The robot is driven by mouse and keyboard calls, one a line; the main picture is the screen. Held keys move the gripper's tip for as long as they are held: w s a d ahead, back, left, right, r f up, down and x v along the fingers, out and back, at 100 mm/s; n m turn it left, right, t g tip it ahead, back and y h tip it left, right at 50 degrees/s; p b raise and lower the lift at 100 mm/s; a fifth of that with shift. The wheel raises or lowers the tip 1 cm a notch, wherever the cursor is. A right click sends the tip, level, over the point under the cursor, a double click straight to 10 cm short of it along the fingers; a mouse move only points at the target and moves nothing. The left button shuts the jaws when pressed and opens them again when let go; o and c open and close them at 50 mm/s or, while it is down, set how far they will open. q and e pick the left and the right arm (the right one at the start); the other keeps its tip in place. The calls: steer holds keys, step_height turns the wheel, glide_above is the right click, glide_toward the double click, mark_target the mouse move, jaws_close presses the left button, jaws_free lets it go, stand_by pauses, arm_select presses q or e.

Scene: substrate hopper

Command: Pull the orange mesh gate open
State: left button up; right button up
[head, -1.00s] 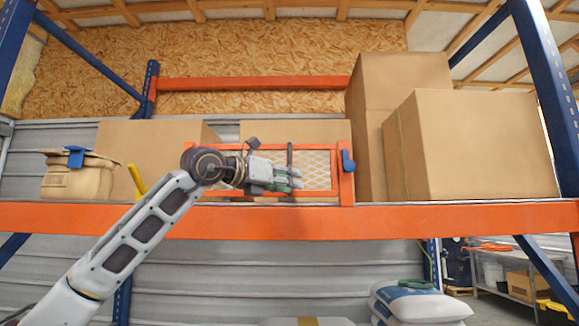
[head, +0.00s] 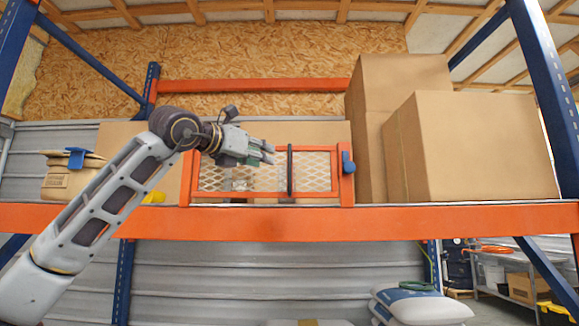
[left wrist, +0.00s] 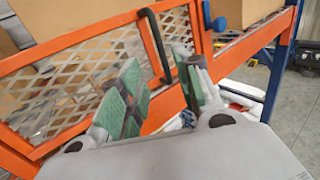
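The orange mesh gate (head: 240,195) stands upright along the front of the shelf, its frame filled with pale mesh. It also shows in the left wrist view (left wrist: 85,45). A black vertical bar handle (head: 290,170) runs down its right part, and it shows in the left wrist view (left wrist: 157,48) beyond the fingers. A blue knob (head: 348,163) sits on the right post. My left gripper (head: 270,152) is in front of the gate's upper part, left of the handle. Its green-padded fingers (left wrist: 157,72) are apart with nothing between them. My right gripper is not in view.
The orange shelf beam (head: 400,220) runs below the gate. Large cardboard boxes (head: 480,145) stand to the right. An open sack with a blue clip (head: 70,175) stands on the shelf at left. White bags (head: 420,305) lie below at lower right.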

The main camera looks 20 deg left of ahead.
arm_select(q)
steer(key=w, duration=0.1)
steer(key=p, duration=0.4)
glide_above(289, 188)
steer(key=shift+w, duration=0.3)
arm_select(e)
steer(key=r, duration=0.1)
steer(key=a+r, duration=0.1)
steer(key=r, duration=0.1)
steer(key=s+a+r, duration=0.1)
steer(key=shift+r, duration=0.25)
arm_select(q)
steer(key=c, duration=0.7)
jaws_close()
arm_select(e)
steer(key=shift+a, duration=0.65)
